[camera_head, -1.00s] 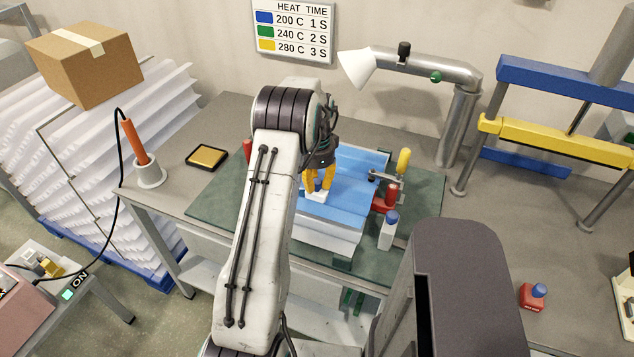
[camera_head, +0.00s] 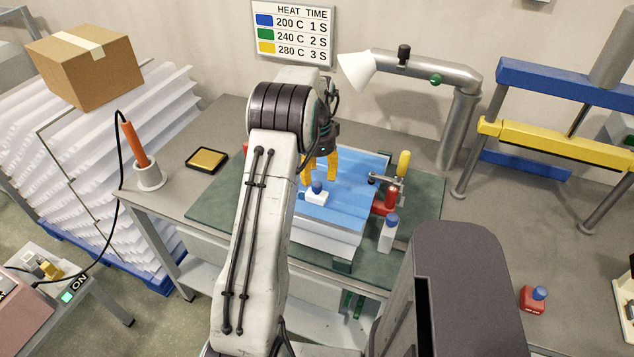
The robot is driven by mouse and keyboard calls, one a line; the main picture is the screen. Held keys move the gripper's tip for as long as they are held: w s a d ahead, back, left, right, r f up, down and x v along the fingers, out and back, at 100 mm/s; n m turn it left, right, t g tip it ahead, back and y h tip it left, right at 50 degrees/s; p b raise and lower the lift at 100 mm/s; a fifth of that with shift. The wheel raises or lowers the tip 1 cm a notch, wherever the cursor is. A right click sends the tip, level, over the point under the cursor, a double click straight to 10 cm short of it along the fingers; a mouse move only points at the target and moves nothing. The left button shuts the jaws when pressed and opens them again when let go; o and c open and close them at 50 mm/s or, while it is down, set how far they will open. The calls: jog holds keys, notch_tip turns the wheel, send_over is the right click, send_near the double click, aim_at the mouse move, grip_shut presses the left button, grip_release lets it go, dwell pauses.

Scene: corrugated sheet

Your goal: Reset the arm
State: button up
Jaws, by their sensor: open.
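My gripper (camera_head: 319,172), with yellow-orange fingers, is open above the blue sheet (camera_head: 350,185) on the workbench. Its fingers are apart and hold nothing. A small white block with a blue knob (camera_head: 317,195) stands upright on the blue sheet, just below and in front of the fingers, apart from them. My white arm rises from the bottom of the picture, bends at a dark ribbed joint and hides the left part of the sheet.
A red clamp (camera_head: 384,204) and a white bottle with a blue cap (camera_head: 388,234) stand at the sheet's right. A grey fume arm (camera_head: 460,120) and a blue-yellow press frame (camera_head: 550,140) stand further right. A soldering-iron holder (camera_head: 149,177) and sponge tray (camera_head: 207,160) are left.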

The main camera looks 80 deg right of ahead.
notch_tip(320, 180, up, 7)
jog(key=shift+r, duration=0.15)
dwell(0.5)
